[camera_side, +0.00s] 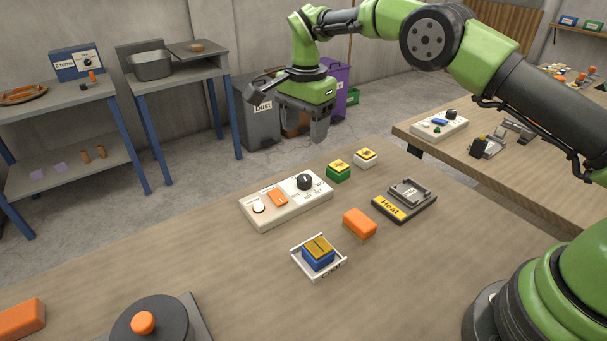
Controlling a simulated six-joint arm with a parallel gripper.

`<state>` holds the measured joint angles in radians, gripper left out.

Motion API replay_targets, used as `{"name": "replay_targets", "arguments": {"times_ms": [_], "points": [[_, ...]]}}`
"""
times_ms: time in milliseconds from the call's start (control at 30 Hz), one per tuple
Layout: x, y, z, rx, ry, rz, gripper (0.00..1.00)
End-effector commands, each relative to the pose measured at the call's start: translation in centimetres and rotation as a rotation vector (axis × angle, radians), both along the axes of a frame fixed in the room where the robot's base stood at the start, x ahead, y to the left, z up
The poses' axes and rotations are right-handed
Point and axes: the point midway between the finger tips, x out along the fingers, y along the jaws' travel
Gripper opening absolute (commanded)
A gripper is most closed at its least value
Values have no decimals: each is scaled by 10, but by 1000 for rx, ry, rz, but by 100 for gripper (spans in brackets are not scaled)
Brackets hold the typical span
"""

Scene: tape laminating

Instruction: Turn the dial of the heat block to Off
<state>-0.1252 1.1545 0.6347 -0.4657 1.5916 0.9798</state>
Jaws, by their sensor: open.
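A black dial (305,181) sits at the right end of a white control panel (285,213) on the table. Small marks surround the dial, but they are too small to read, and I cannot tell which one it points to. The heat block (405,200), a dark base with a yellow "Heat" label and a grey plate on top, lies to the right of the panel. My gripper (302,126) is open and empty, fingers down, well above the table and beyond the dial. It touches nothing.
The panel also carries an orange switch (277,197) and a white button (259,207). Green (339,171) and white (365,158) blocks stand behind the heat block. An orange block (360,223) and a tray (318,273) with a blue block are in front.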

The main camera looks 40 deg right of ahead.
Motion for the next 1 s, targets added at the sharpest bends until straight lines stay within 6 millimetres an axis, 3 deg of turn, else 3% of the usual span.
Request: {"name": "replay_targets", "arguments": {"times_ms": [267,700,1000], "points": [[1,1,-30,-10,22,-39,59],[1,1,-105,-8,20,-39,59],[2,1,-117,-9,17,-38,59]]}}
